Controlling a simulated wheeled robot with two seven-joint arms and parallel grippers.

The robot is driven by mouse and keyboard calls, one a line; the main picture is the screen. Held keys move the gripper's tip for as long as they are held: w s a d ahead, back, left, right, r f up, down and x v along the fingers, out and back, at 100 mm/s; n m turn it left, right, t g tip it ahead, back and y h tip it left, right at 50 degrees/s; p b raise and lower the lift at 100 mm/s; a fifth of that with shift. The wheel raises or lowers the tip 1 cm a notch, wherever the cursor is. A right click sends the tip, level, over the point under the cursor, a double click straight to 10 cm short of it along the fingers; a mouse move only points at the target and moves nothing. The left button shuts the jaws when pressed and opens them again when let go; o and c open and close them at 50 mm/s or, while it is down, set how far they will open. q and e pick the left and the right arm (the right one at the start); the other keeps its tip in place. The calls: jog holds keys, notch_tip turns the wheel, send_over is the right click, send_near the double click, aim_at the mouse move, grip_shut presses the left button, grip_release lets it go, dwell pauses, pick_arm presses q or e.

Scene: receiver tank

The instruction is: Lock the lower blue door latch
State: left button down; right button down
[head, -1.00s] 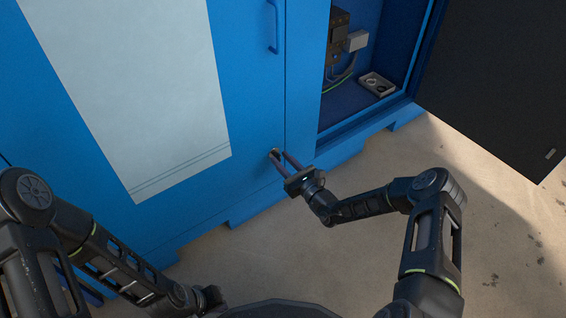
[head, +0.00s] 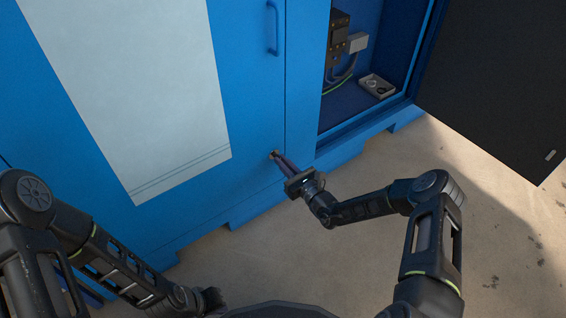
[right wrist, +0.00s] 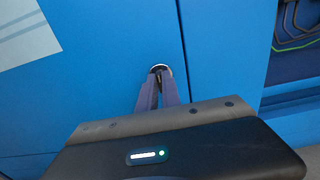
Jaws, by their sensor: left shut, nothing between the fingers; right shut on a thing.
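The blue cabinet door (head: 245,90) is closed, with a large pale panel on it. Its lower latch (head: 273,154) is a small round fitting near the door's lower right edge. In the right wrist view the latch (right wrist: 160,69) shows as a metal ring with a dark middle, partly hidden by the fingertips. My right gripper (head: 277,158) is shut on the latch, its fingers pointing up and left at the door; the fingers (right wrist: 158,82) also show in the right wrist view. My left gripper (head: 212,299) is low at the picture's bottom, away from the door, shut and empty.
A blue handle (head: 272,28) stands out from the door above the latch. To the right is an open compartment with electrical boxes (head: 356,42) and a small tray (head: 377,86). A dark open door (head: 490,90) stands at the far right. The concrete floor (head: 300,245) in front is clear.

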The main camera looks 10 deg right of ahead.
jog(key=shift+m, duration=0.4)
jog(key=m, duration=0.5)
jog(key=m+p, duration=0.1)
jog(key=m, duration=1.1)
jog(key=shift+w+d+f, duration=0.1)
jog(key=shift+d+f, duration=0.15)
jog(key=shift+f, duration=0.05)
dwell(0.4)
jog(key=c, duration=1.5)
grip_release()
jog(key=shift+c, duration=0.2)
